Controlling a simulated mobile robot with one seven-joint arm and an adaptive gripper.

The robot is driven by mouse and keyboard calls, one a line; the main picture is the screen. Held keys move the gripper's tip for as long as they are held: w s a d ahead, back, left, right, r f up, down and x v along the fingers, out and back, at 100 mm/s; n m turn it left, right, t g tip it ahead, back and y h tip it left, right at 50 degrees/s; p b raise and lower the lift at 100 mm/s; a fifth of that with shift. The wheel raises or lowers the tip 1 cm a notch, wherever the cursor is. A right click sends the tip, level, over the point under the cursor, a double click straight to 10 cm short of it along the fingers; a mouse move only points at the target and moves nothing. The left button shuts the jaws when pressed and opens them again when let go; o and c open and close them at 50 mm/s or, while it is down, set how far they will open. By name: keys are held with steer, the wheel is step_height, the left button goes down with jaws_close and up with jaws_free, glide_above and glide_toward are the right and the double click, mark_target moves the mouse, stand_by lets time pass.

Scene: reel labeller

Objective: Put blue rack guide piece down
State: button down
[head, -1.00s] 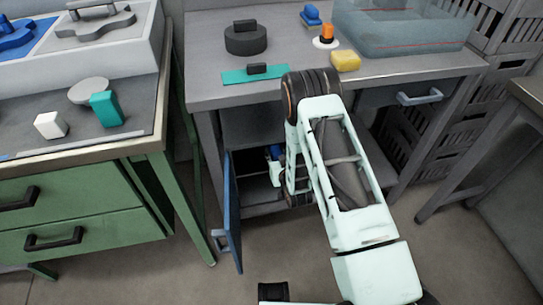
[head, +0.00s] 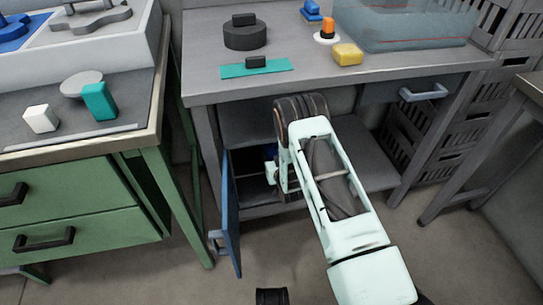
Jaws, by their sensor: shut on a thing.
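My gripper (head: 271,165) is reached into the cabinet opening there and is shut on the piece. My own arm links hide most of the gripper and the piece. I cannot tell whether the piece touches the shelf. The blue cabinet door (head: 231,212) stands open to the left of my gripper.
The grey bench top (head: 205,83) above holds a dark round block (head: 245,38), a teal plate (head: 276,69), a yellow block (head: 347,54) and a clear bin (head: 400,28). A green drawer cabinet (head: 80,200) stands left.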

steer(key=shift+f+b, duration=0.15)
steer(key=shift+b, duration=0.15)
steer(key=c, duration=1.5)
jaws_free()
steer(key=shift+r, duration=0.2)
steer(key=shift+s+d+r+p, duration=0.1)
steer(key=shift+s+r+p, duration=0.05)
steer(key=shift+p, duration=0.25)
steer(key=p+v, duration=0.3)
steer(key=v, duration=0.8)
steer(key=shift+s, duration=0.3)
steer(key=shift+r, duration=0.1)
